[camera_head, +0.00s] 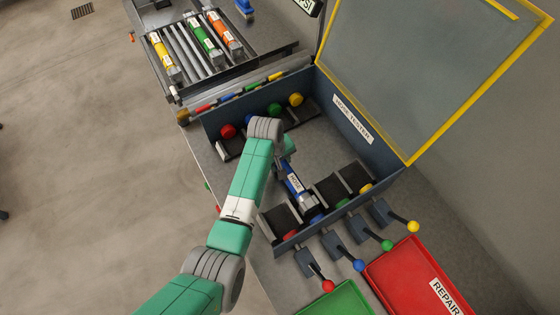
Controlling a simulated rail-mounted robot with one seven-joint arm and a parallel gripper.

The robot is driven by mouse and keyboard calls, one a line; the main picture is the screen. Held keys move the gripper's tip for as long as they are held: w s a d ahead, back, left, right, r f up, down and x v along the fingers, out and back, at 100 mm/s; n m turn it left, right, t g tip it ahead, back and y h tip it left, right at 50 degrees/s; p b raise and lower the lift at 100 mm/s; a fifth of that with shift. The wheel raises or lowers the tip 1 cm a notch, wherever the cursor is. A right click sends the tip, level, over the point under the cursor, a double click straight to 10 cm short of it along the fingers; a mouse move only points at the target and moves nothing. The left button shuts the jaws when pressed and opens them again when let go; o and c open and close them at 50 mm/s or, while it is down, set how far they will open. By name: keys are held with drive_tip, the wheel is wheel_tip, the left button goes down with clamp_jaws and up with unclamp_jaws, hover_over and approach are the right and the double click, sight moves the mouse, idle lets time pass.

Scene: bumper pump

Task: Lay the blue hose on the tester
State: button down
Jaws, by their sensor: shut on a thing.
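The blue hose (291,177), with a white label and a silver end fitting, is inside the hose tester (352,120), a dark blue-grey box with its yellow-edged lid open. My gripper (286,163) is at the hose's upper end, shut on it, and is largely hidden by my wrist. The fitting is at the front row of dark cradles, beside the cradle with the red knob (290,235). The hose's far end is hidden behind my arm. I cannot tell whether the hose rests in its cradles.
Red, green and yellow knobs (295,99) line the tester's back row. Levers with red, blue, green and yellow balls (413,227) stand in front. A red repair tray (420,275) and green tray (340,302) are at the lower right. A rack (180,60) holds yellow, green and orange hoses.

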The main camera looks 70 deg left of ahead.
drive_tip(key=c, duration=1.3)
unclamp_jaws()
drive_tip(key=shift+f, duration=0.2)
drive_tip(key=o, duration=0.4)
wheel_tip(320, 180, up, 12)
drive_tip(key=s+p, duration=0.2)
drive_tip(key=shift+s+d, duration=0.15)
drive_tip(key=shift+d, duration=0.05)
drive_tip(key=shift+r, duration=0.1)
